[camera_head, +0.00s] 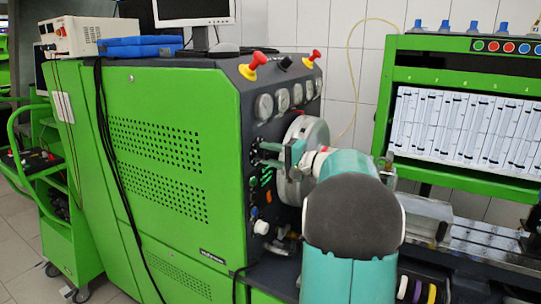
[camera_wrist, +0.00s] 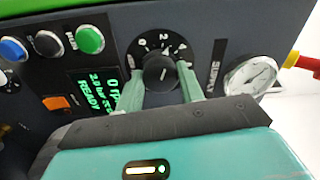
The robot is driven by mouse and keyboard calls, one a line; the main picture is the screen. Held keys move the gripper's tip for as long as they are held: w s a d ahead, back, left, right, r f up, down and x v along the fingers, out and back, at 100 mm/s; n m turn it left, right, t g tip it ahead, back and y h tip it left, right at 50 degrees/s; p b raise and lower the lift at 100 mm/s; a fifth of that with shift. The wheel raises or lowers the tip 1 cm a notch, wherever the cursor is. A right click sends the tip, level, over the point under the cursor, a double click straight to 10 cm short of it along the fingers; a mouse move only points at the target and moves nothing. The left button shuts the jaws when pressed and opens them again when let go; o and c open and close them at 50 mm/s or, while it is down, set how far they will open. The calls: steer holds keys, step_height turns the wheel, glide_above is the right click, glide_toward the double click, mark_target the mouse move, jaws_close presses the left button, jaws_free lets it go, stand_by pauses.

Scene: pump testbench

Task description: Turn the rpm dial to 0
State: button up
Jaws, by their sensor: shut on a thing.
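The rpm dial (camera_wrist: 162,70) is a round black knob with a short white line, set in a black plate with white numbers. In the wrist view, 0 is at the plate's upper left, with 2 and 4 to its right. The white line looks roughly upright and slightly slanted; I cannot tell exactly which number it faces. My gripper (camera_wrist: 162,82) has its pale green fingers on both sides of the knob and is shut on it. In the head view my gripper (camera_head: 263,155) is at the panel and largely hides the dial.
A green-lit display (camera_wrist: 98,92) left of the dial shows 0 on its rpm line and READY. Blue, black and green buttons (camera_wrist: 90,40) sit above it. A white gauge (camera_wrist: 250,76) is to the right. A large grey disc (camera_head: 316,132) stands close beside my arm.

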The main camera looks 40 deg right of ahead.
steer(key=n, duration=0.5)
steer(key=shift+d+n, duration=0.1)
steer(key=shift+n, duration=0.3)
steer(key=n, duration=0.5)
steer(key=shift+r, duration=0.1)
steer(key=o, duration=1)
steer(key=v, duration=1.3)
steer(key=shift+s+d, duration=0.2)
steer(key=shift+s, duration=0.15)
